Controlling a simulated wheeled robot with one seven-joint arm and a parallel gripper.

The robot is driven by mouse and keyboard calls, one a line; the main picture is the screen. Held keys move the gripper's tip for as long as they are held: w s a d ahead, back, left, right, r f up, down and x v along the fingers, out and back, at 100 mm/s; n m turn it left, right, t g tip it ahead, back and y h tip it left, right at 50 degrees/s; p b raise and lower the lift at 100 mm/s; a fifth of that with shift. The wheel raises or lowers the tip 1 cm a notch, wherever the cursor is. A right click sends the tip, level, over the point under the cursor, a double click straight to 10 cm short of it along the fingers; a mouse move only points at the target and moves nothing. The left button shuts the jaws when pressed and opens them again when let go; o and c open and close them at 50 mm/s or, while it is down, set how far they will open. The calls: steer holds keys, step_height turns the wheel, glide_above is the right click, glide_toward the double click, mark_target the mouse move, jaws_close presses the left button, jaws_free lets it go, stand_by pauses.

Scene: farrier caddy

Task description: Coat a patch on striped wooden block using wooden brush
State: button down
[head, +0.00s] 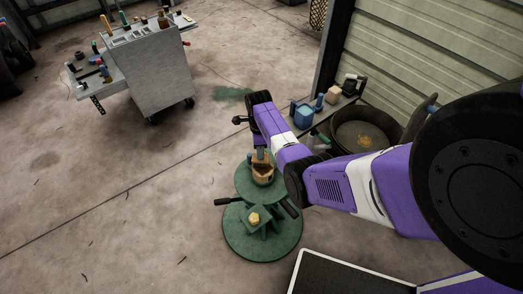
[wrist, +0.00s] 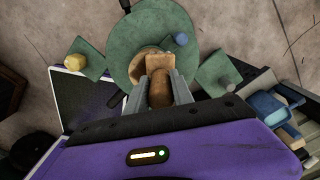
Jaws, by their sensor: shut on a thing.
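The striped wooden block (head: 263,176) is tan-brown and rounded with darker bands. It sits on the round green top of a stand (head: 243,185). In the wrist view its tan curved edge (wrist: 139,65) shows behind the brush. My gripper (wrist: 160,92) is shut on the wooden brush (wrist: 160,87), which has a brown rounded handle and a lighter tan end (wrist: 160,62). The brush is over or against the block; I cannot tell whether they touch. The brush hides part of the block, and no coated patch can be made out. In the head view my fingers are not clearly visible.
A small blue item (wrist: 180,39) stands beside the block. A yellow lump (head: 254,218) lies on a lower green plate. A grey tool cart (head: 155,75) stands at the upper left. A dark round tub (head: 362,132) and a blue container (head: 302,115) are by the wall.

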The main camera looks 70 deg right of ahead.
steer(key=shift+s, duration=0.1)
steer(key=shift+s+d+f+p, duration=0.15)
steer(key=shift+s+p, duration=0.1)
steer(key=shift+s, duration=0.3)
steer(key=shift+s+d+p, duration=0.15)
steer(key=shift+s+p, duration=0.1)
steer(key=shift+s, duration=0.3)
steer(key=shift+w+a+b, duration=0.2)
steer(key=shift+w, duration=0.4)
steer(key=shift+w+a+b, duration=0.15)
steer(key=shift+w, duration=0.45)
steer(key=shift+r+p, duration=0.85)
steer(key=shift+r, duration=0.1)
